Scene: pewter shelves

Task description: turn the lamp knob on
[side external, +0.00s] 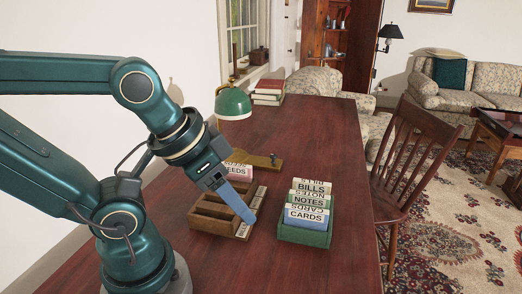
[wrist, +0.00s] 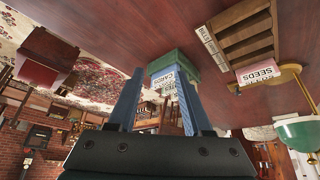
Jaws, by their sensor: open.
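The desk lamp has a green shade (side external: 233,103) and stands at the left back of the desk. Its shade also shows at the right edge of the wrist view (wrist: 300,132), with a brass part (wrist: 287,76) beside it. A flat brass-coloured base (side external: 262,161) with a small dark knob-like piece (side external: 273,158) lies in front of the shade; I cannot tell for certain that this is the lamp knob. My gripper (side external: 247,217) has blue fingers, pointing down over the wooden organizer. In the wrist view my gripper (wrist: 160,76) is open, with nothing held between the fingers.
A wooden organizer (side external: 212,210) with a SEEDS card (side external: 240,171) is under my gripper. A green box (side external: 304,237) of labelled cards stands to its right. Books (side external: 268,92) lie behind the lamp. A wooden chair (side external: 412,160) is at the desk's right. The desk's right front is clear.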

